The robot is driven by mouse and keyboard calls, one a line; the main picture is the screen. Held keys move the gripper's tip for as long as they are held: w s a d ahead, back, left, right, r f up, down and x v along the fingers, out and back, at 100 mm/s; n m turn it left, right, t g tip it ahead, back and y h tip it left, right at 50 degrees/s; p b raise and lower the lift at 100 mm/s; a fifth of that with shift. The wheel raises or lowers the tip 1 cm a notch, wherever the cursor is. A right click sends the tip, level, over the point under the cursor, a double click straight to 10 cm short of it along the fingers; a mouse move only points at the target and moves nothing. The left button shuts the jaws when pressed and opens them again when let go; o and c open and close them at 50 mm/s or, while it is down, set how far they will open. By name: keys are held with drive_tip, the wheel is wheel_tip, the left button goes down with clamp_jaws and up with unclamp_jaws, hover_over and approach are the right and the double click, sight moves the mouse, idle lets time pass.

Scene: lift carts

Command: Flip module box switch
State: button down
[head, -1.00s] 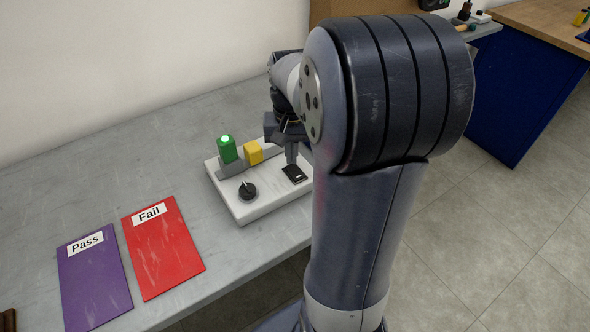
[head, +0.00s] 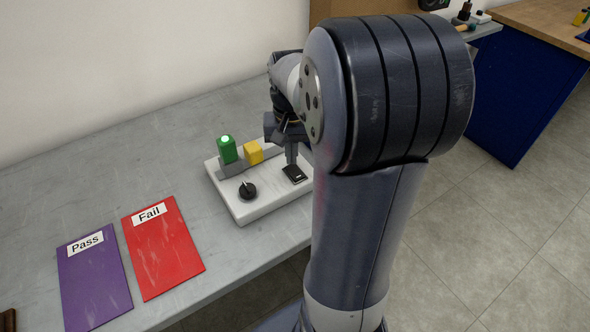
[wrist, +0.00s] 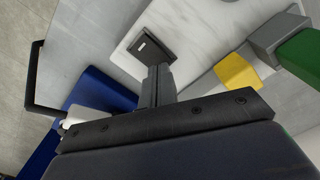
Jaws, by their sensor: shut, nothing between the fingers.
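The module box (head: 262,203) is a white box on the grey table in the head view. It carries a black rocker switch (head: 294,173), a round black knob (head: 247,190), a green block with a lit top (head: 227,150) and a yellow block (head: 253,153). My gripper (head: 291,158) is shut and empty, with its tip close to the switch. In the wrist view the gripper fingers (wrist: 157,82) point at the switch (wrist: 151,49). I cannot tell whether the tip touches it. The green block (wrist: 302,52) and yellow block (wrist: 238,73) show there too.
A purple Pass panel (head: 94,282) and a red Fail panel (head: 163,250) lie on the grey table (head: 60,215) to the left of the box. A blue cabinet (head: 520,95) with a wooden top stands at the back right. My arm covers the right of the box.

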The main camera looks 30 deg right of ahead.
sight(292, 167)
drive_tip(key=shift+f+b, duration=0.6)
drive_tip(key=shift+f, duration=0.35)
idle(0.6)
drive_tip(key=shift+r, duration=0.2)
wheel_tip(292, 167, up, 7)
drive_tip(key=p, duration=0.6)
drive_tip(key=shift+f, duration=0.1)
drive_tip(key=shift+f, duration=0.15)
wheel_tip(292, 167, down, 7)
drive_tip(key=b, duration=0.6)
drive_tip(key=shift+r, duration=0.2)
